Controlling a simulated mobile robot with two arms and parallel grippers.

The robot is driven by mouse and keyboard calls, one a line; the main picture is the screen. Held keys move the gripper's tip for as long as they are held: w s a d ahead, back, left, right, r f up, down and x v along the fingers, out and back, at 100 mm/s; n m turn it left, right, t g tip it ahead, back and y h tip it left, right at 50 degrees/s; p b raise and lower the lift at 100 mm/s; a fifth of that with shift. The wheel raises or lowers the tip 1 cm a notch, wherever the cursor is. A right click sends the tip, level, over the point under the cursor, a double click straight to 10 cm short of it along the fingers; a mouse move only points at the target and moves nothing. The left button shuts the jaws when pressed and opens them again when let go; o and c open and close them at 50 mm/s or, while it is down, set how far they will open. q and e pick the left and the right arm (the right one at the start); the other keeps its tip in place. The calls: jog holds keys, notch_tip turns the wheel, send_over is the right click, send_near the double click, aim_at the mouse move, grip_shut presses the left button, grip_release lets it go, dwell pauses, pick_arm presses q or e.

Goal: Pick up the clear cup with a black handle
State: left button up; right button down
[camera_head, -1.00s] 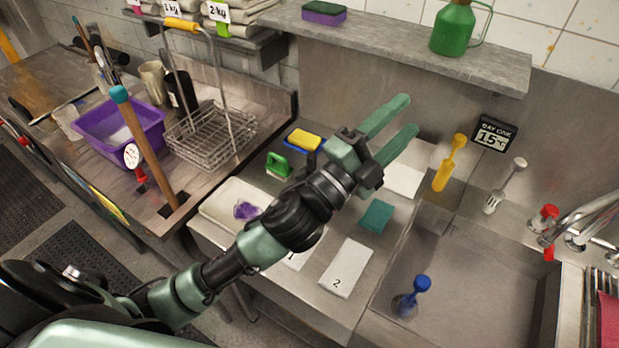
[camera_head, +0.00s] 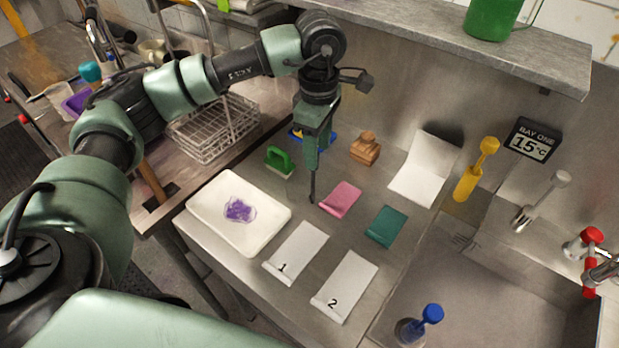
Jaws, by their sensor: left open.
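I cannot make out a clear cup with a black handle for certain. A pale, translucent cup-like vessel (camera_head: 58,104) stands at the far left, partly hidden by my left arm, and no black handle shows on it. My left gripper (camera_head: 312,185) points down over the steel counter (camera_head: 315,222), seen nearly edge-on, with nothing visible between its fingers. It is open and close to the pink cloth (camera_head: 342,199), in front of the blue-and-yellow sponge, which it partly hides. My right gripper is not in view.
A white tray (camera_head: 211,208) with a purple clump, cards 1 (camera_head: 296,253) and 2 (camera_head: 345,287), and a teal cloth (camera_head: 386,226) lie on the counter. A brown stamp-like object (camera_head: 366,149) stands behind. The sink (camera_head: 480,290) is at right; a shelf (camera_head: 440,32) overhangs the back.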

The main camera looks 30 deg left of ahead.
aim_at(313, 173)
pick_arm(q)
jog(key=shift+s+a+f, duration=0.1)
jog(key=shift+a+f, duration=0.15)
jog(key=shift+f, duration=0.1)
jog(key=f+p, duration=0.4)
jog(key=f, duration=0.2)
jog(key=shift+s, duration=0.2)
jog(key=shift+f, duration=0.35)
grip_shut()
